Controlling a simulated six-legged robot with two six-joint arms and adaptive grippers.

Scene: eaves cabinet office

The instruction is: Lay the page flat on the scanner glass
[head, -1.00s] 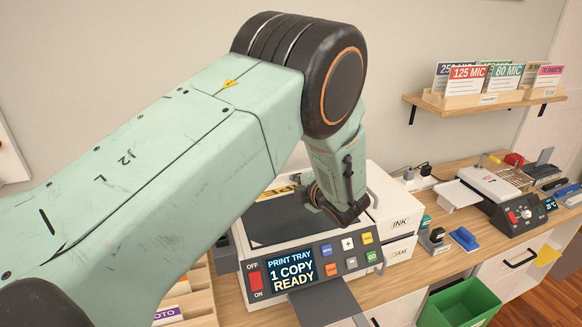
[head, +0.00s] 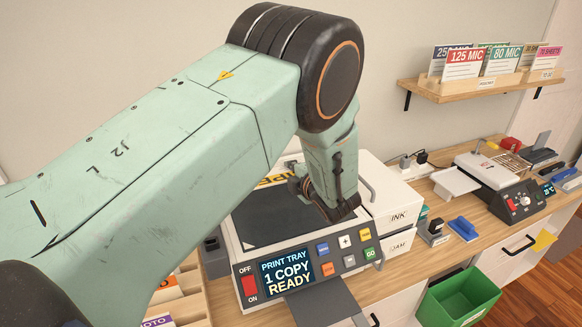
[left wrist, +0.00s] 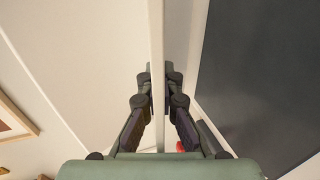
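My left gripper (left wrist: 159,80) points away from the camera in the left wrist view. Its two fingers press from both sides on a thin white sheet seen edge-on, which looks like the page (left wrist: 157,30). The page runs from near the palm past the fingertips. In the head view my left arm hides the page and most of the gripper. The dark scanner glass (head: 262,222) lies bare where it shows; it is also to the right in the left wrist view (left wrist: 265,80). My right gripper is in neither view.
The scanner's front panel (head: 305,267) reads "PRINT TRAY 1 COPY READY". A grey tray (head: 325,302) sticks out below it. White INK and JAM drawers (head: 400,218) stand at its right. A laminator (head: 500,185) and a green bin (head: 458,297) are farther right.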

